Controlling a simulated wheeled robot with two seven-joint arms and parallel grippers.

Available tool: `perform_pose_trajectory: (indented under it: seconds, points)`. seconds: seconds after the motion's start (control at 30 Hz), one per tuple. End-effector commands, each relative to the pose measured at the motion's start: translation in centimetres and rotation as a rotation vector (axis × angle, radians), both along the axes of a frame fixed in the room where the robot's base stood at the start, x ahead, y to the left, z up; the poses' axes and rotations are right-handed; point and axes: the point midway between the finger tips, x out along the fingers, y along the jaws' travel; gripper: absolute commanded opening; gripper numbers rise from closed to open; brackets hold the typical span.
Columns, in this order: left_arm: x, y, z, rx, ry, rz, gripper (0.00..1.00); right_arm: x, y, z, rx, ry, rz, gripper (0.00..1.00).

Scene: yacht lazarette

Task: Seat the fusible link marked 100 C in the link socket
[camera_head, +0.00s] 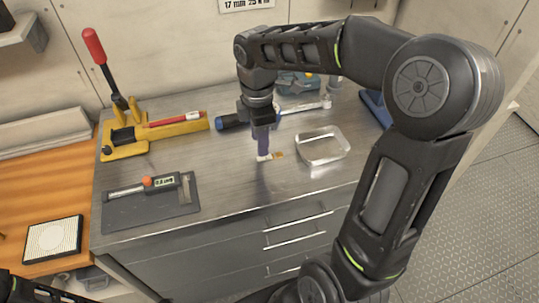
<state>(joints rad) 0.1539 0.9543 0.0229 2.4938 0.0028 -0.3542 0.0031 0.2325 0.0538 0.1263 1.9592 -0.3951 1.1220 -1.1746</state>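My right gripper (263,150) points straight down over the middle of the grey metal worktop (225,175). Its purple-grey fingers look close together, and the picture is too small to show a gap or a grip. A small whitish piece (264,158) and a small tan piece (278,155) are at the fingertips, at or just above the worktop. I cannot tell whether either is a fusible link, and no 100 C mark is readable. I cannot make out the link socket for sure. Only a dark part of my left arm shows at the bottom left; its gripper is out of view.
A shallow clear tray (322,158) stands right of the gripper. A blue-handled wrench (232,122) lies behind it. A yellow tool (125,151) with a red lever stands at the back left. A dark mat (150,215) holds a gauge. The worktop between mat and gripper is clear.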

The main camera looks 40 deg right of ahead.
Motion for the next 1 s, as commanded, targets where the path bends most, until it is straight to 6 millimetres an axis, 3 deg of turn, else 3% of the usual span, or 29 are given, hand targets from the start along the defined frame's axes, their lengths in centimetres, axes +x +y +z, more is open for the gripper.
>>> perform_pose_trajectory:
  seconds: [0.33, 0.7, 1.0]
  points:
    - [0.0, 0.0, 0.1, 0.000, 0.000, 0.000, 0.36, -0.1, 0.0, -0.4, 0.000, 0.002, 0.000, 0.40]
    - [-0.1, 0.1, 1.0, 0.003, 0.004, 0.002, 0.36, -0.1, -0.1, -5.0, 0.000, 0.003, 0.000, 0.40]
    - [-0.1, 0.1, 1.0, 0.003, 0.004, 0.002, 0.36, 0.0, -0.1, -5.3, 0.000, 0.000, -0.001, 0.40]
